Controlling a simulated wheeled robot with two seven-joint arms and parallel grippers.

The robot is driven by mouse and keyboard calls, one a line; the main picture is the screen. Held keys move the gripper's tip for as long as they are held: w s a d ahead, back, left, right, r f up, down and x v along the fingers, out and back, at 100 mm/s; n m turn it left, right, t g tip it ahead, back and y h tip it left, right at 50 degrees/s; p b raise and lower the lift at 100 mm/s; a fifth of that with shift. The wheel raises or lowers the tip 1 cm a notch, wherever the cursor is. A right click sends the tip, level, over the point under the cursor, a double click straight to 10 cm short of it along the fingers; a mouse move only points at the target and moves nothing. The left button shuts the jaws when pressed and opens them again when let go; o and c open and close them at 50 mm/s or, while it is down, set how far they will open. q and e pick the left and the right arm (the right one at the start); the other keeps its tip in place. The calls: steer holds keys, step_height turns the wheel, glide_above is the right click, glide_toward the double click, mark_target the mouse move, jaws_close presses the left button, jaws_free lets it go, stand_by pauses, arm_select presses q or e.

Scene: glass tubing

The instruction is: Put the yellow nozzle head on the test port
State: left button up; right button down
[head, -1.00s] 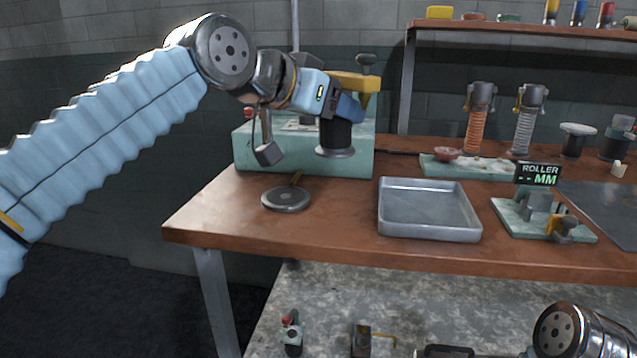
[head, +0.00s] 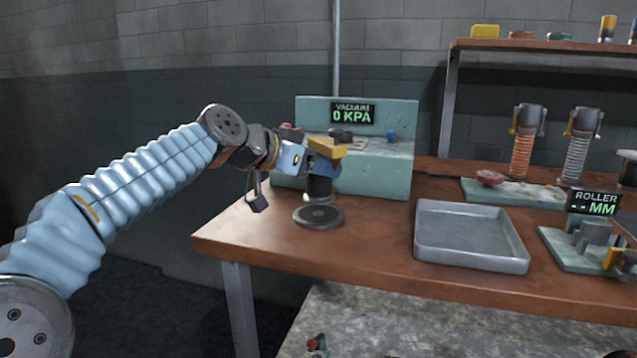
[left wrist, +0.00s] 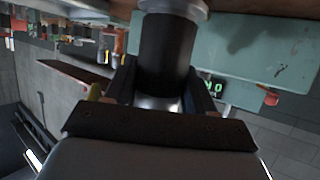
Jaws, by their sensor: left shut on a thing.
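In the left wrist view the black body (left wrist: 166,50) sits between the two fingers, with the pale flange (left wrist: 172,6) beyond. The nozzle stands over the round grey plate of the test port (head: 319,218) near the table's left end. The flange is very close to the plate; I cannot tell whether they touch. My right gripper is out of view.
Behind stands a green vacuum unit (head: 400,178) whose display (head: 353,114) reads 0 KPA. A metal tray (head: 470,259) lies to the right, with a roller stand (head: 570,250) beyond it. The table (head: 385,258) is bare between port and tray.

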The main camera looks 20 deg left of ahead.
mark_target(309, 178)
arm_select(q)
steer(key=shift+f, duration=1.4)
steer(key=shift+f+b, duration=0.1)
steer(key=shift+b, duration=0.2)
steer(key=o, duration=1.3)
steer(key=shift+s+r, duration=0.1)
steer(key=shift+r, duration=0.1)
steer(key=v, duration=1.2)
steer(key=shift+b, duration=0.45)
steer(key=shift+f, duration=0.1)
